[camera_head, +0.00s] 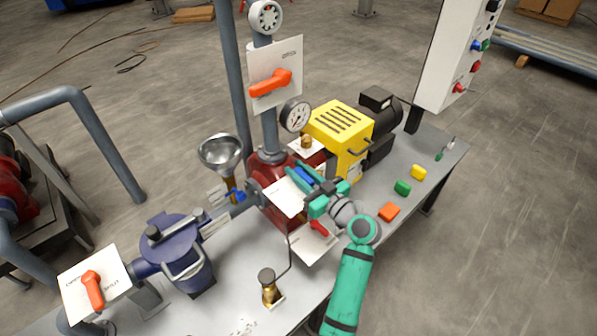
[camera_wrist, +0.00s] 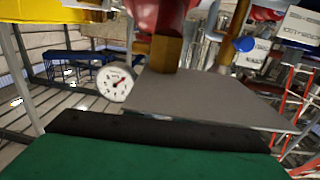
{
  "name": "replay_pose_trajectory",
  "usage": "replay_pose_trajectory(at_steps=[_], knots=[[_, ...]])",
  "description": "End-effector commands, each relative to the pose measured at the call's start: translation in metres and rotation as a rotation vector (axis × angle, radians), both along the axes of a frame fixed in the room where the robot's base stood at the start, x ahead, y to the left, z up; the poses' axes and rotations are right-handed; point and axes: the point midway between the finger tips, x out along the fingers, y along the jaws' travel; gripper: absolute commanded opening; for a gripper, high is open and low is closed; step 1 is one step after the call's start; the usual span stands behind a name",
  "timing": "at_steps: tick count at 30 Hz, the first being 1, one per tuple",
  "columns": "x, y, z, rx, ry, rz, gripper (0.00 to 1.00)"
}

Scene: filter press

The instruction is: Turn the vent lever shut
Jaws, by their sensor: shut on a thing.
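My gripper (camera_head: 304,184) is at the red pump body (camera_head: 272,210) on the bench, beside a blank-looking white plate (camera_head: 285,197). Its teal fingers are shut around a small blue piece (camera_head: 303,176), which I take to be the vent lever. Most of it is hidden by the fingers, and its angle cannot be told. In the wrist view, a green and dark finger fills the bottom edge. Behind it are the plate's grey face (camera_wrist: 205,98) and a brass fitting (camera_wrist: 166,52); the held piece does not show clearly there.
Orange levers on label plates sit on the upright pipe (camera_head: 270,84) and at lower left (camera_head: 93,289). A pressure gauge (camera_head: 295,116), yellow guard (camera_head: 341,130), funnel (camera_head: 221,154) and brass valve (camera_head: 268,286) crowd the bench. Coloured blocks lie on the right side.

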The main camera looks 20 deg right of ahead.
Motion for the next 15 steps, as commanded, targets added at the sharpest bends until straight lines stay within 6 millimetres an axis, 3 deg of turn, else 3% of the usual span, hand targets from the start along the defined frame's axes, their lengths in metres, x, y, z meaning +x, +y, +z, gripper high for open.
replay_pose_trajectory(at_steps=[15], knots=[[0.0009,0.0010,-0.0031,0.000,0.006,0.065,0.01]])
